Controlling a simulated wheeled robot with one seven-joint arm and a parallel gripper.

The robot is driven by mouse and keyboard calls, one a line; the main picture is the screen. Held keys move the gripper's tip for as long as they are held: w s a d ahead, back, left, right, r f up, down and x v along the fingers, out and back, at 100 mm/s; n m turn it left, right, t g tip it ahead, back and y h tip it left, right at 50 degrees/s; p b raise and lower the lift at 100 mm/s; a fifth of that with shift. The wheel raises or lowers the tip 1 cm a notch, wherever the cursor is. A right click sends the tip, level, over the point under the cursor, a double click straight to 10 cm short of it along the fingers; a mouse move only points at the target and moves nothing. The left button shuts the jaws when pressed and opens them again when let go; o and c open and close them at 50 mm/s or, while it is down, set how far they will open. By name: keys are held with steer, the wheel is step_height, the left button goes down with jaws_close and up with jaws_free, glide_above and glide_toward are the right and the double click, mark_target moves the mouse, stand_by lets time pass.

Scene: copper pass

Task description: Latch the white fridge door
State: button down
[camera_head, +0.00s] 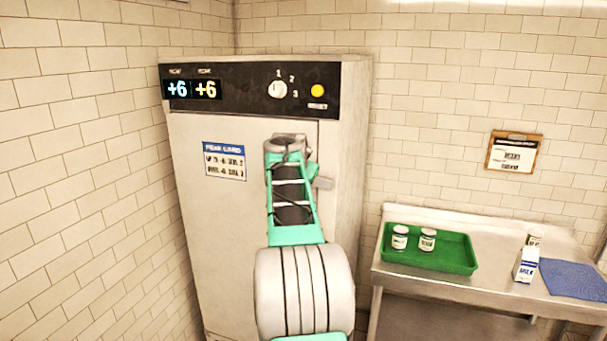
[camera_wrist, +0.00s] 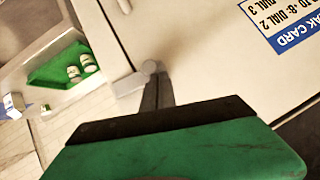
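The white fridge (camera_head: 220,240) stands in the corner, and its door looks flush with the frame in the head view. A grey latch lever (camera_head: 322,183) sticks out at the door's right edge, partly hidden by my arm. In the wrist view the latch (camera_wrist: 130,84) has a round pivot and a short bar across the door seam. My gripper (camera_wrist: 157,80) is at the latch, its narrow fingers together against or just in front of the pivot; contact cannot be told. In the head view the gripper is mostly hidden behind my arm.
A steel table (camera_head: 460,288) stands right of the fridge with a green tray (camera_head: 455,262) holding two jars, a milk carton (camera_head: 526,264) and a blue cloth (camera_head: 572,278). The fridge panel has a dial (camera_head: 278,89) and yellow button (camera_head: 317,90). A tiled wall is close on the left.

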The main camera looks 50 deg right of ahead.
steer(key=shift+w+a+f, duration=0.15)
steer(key=shift+w+f, duration=0.1)
steer(key=shift+f, duration=0.25)
steer(key=shift+f+b, duration=0.2)
steer(key=shift+b, duration=0.1)
steer(key=s+a+r, duration=0.2)
steer(key=a+r, duration=0.6)
steer(key=r, duration=0.2)
steer(key=shift+a+r, duration=0.15)
steer(key=shift+a, duration=0.15)
